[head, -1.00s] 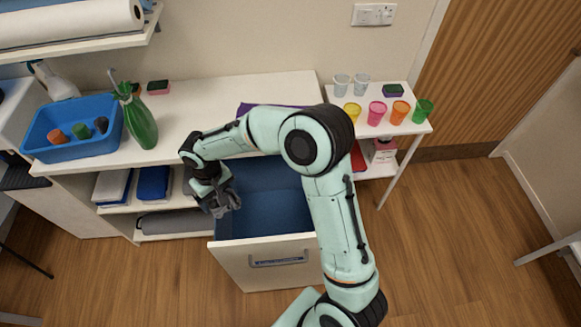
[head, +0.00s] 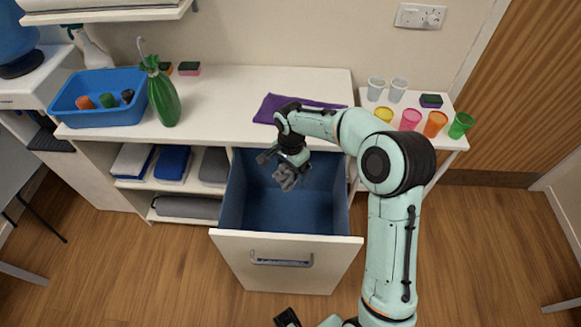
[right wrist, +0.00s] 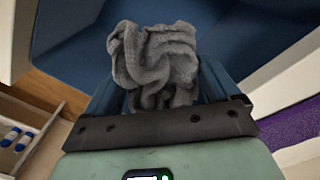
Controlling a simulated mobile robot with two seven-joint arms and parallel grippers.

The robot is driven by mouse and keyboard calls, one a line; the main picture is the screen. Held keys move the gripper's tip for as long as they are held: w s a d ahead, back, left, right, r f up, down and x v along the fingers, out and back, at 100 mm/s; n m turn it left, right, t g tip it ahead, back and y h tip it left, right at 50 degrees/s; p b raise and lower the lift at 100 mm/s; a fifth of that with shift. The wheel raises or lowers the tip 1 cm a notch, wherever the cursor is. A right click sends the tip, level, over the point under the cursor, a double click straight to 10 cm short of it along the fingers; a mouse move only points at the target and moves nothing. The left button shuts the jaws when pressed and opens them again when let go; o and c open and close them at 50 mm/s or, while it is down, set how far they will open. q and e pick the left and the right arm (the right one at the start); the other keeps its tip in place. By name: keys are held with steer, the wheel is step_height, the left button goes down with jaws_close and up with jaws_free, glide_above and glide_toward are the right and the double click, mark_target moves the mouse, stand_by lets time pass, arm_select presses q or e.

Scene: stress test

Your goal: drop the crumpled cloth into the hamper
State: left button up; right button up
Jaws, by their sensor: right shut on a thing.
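The crumpled cloth is grey. It shows in the head view (head: 287,180) and, large, in the right wrist view (right wrist: 160,62). My right gripper (head: 289,170) is shut on it, and the cloth bunches out beyond the fingers. The hamper (head: 285,246) is a pulled-out bin with a white front, a handle and a deep blue inside. The gripper and cloth are over the hamper's opening, within its rim in the head view; their exact height is hard to tell. My left gripper is not clearly seen.
Several coloured cups stand on a side table (head: 450,142) at right. Shelves with folded cloths are left of the hamper.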

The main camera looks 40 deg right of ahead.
mark_target(291, 176)
steer(key=shift+f+b, duration=0.8)
steer(key=shift+f, duration=0.95)
arm_select(q)
steer(key=shift+s+f, duration=0.3)
steer(key=shift+f, duration=0.25)
steer(key=shift+s+f, duration=0.25)
steer(key=shift+f, duration=0.3)
arm_select(e)
steer(key=o, duration=0.7)
steer(key=shift+o, duration=0.2)
steer(key=shift+r, duration=0.15)
step_height(291, 176, up, 13)
steer(key=shift+r+p, duration=0.1)
steer(key=shift+p, duration=0.6)
arm_select(q)
steer(key=shift+w+r, duration=0.35)
steer(key=shift+r, duration=0.35)
